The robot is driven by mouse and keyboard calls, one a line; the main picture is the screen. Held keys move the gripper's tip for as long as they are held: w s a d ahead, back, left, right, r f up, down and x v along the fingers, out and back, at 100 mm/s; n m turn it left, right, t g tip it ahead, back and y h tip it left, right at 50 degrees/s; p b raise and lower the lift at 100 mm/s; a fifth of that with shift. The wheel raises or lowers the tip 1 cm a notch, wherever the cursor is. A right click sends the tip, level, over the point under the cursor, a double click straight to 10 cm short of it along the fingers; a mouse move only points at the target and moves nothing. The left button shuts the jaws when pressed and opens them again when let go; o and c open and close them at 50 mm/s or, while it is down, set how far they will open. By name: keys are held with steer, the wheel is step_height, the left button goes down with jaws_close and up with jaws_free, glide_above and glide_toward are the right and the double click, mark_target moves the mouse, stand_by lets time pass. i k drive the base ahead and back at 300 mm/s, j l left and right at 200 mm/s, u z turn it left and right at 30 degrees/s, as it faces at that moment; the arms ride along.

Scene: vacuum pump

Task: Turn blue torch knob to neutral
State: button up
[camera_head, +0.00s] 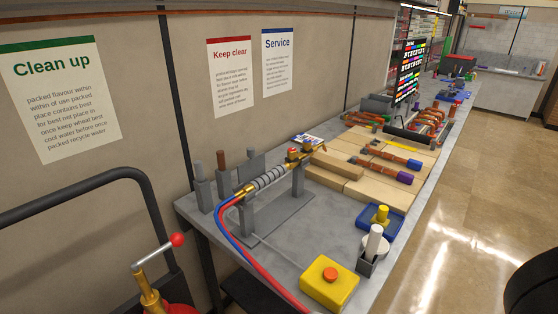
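The torch (268,178) rests on a grey stand (262,208) on the near part of the workbench. Its body is ribbed grey with brass ends, and its tip points up and to the right. A red hose (232,238) and a blue hose (220,222) leave its lower left end. A red knob (292,153) shows near its brass front end. I cannot clearly make out a blue knob on the torch at this size. My gripper is not in view.
The grey workbench (290,250) runs along the wall. Near its front are a yellow box with a red button (330,282), a blue tray (365,222) and a grey holder (366,262). Wooden blocks (335,163) lie behind. A black cart handle (75,190) stands at left. The right floor is largely clear.

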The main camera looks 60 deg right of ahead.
mark_target(307, 144)
steer(key=k+j+z, duration=0.1)
steer(key=z, duration=0.3)
steer(key=k+j+z, duration=0.1)
steer(key=z, duration=0.3)
steer(key=i+z, duration=0.1)
steer(key=z, duration=0.15)
steer(key=i+z, duration=0.15)
steer(key=z, duration=0.15)
steer(key=i+l+z, duration=0.1)
steer(key=l, duration=0.25)
